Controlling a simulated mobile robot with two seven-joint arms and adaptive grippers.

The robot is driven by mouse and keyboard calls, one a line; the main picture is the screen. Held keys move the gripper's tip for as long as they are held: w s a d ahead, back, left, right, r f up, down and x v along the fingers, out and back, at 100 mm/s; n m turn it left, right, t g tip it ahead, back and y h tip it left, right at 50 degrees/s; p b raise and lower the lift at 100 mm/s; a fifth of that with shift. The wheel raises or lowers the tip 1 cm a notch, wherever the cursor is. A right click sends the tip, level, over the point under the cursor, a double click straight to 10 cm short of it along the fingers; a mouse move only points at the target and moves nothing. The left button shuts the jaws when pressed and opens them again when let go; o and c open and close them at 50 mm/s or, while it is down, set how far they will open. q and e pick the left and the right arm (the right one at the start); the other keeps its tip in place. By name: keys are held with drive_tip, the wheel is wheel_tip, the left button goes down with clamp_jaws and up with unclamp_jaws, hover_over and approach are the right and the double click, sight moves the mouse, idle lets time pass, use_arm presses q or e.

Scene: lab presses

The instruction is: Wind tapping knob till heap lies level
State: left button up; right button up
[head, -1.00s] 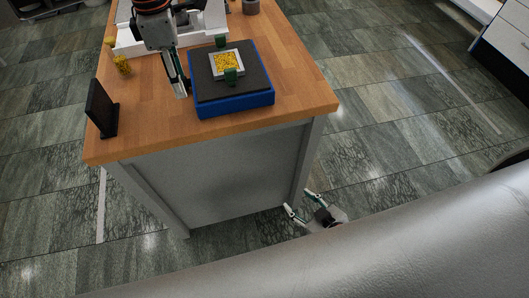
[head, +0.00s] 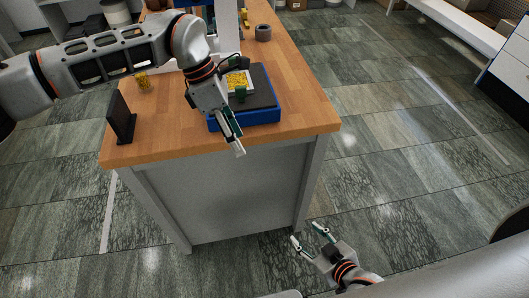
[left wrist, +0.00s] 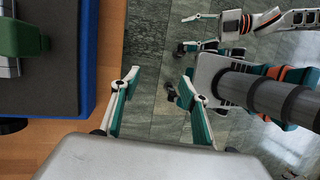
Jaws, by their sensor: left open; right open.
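The blue tapping base (head: 262,117) with a dark top sits at the table's front edge. On it is a pale square tray (head: 228,76) with yellow grains, partly hidden by my left arm. A green block (head: 241,94) stands at the tray's near side; a green block also shows in the left wrist view (left wrist: 22,38). A dark rounded part (left wrist: 12,125) shows beside the base there; I cannot tell if it is the knob. My left gripper (head: 236,138) is open and empty at the base's front, its fingers over the floor past the table edge. My right gripper (head: 306,233) is open and empty, low beside the table.
A black upright panel (head: 121,117) stands at the wooden table's (head: 165,145) front left corner. A grey ring-like cup (head: 263,33) stands at the back right. The floor right of the table is clear.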

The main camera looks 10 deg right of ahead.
use_arm(q)
drive_tip(key=s+d+f+g+h, duration=0.1)
drive_tip(key=s+d+h, duration=0.1)
drive_tip(key=s+d, duration=0.3)
drive_tip(key=shift+s+d+g, duration=0.2)
drive_tip(key=shift+d+g, duration=0.2)
